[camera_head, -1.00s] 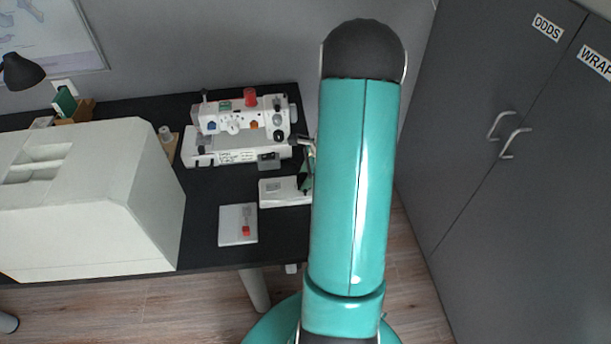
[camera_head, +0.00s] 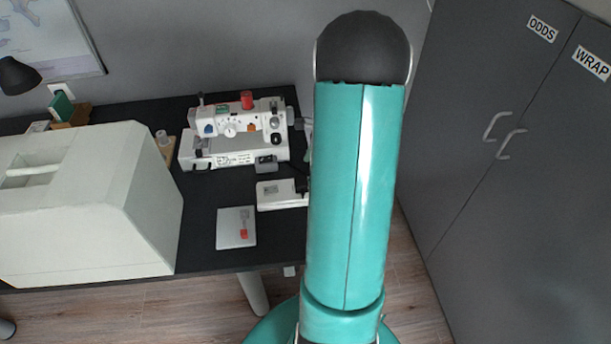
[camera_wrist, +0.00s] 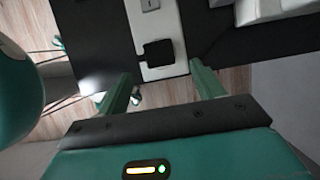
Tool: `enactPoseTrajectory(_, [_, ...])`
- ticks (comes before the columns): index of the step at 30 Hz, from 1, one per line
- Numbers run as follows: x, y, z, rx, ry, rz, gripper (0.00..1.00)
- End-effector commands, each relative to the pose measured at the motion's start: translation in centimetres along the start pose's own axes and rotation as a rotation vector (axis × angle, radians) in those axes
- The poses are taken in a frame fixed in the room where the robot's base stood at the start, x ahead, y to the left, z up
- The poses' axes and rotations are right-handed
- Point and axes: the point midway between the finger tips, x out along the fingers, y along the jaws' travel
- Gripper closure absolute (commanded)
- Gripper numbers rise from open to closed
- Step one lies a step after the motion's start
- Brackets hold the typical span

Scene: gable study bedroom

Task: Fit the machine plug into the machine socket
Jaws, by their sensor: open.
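A white sewing machine (camera_head: 235,130) stands at the back of the black desk. A small dark grey block (camera_head: 265,164), possibly the machine socket, sits at its front right. A black piece (camera_head: 301,185) that looks like the machine plug rests on the right end of a low white box (camera_head: 275,195). In the wrist view the same black piece (camera_wrist: 155,53) lies on the white box (camera_wrist: 153,22). My gripper (camera_wrist: 163,80) is open and empty, its green fingers spread to either side, with the black piece ahead of the gap. My arm hides most of the gripper in the head view.
A large off-white cover (camera_head: 80,205) fills the left of the desk (camera_head: 200,225). A light plate with a red mark (camera_head: 236,228) lies at the front. Grey cupboards (camera_head: 500,190) stand on the right. Some desk between the cover and plate is bare.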

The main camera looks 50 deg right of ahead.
Motion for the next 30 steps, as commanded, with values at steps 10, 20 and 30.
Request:
enactPoseTrajectory(10, [-6.2, 0.0, 0.0, -0.001, 0.0, -0.001, 0.33])
enactPoseTrajectory(20, [-7.0, 0.0, 0.0, 0.0, 0.0, 0.001, 0.33])
enactPoseTrajectory(30, [-6.9, 0.0, 0.0, 0.0, 0.0, 0.001, 0.33])
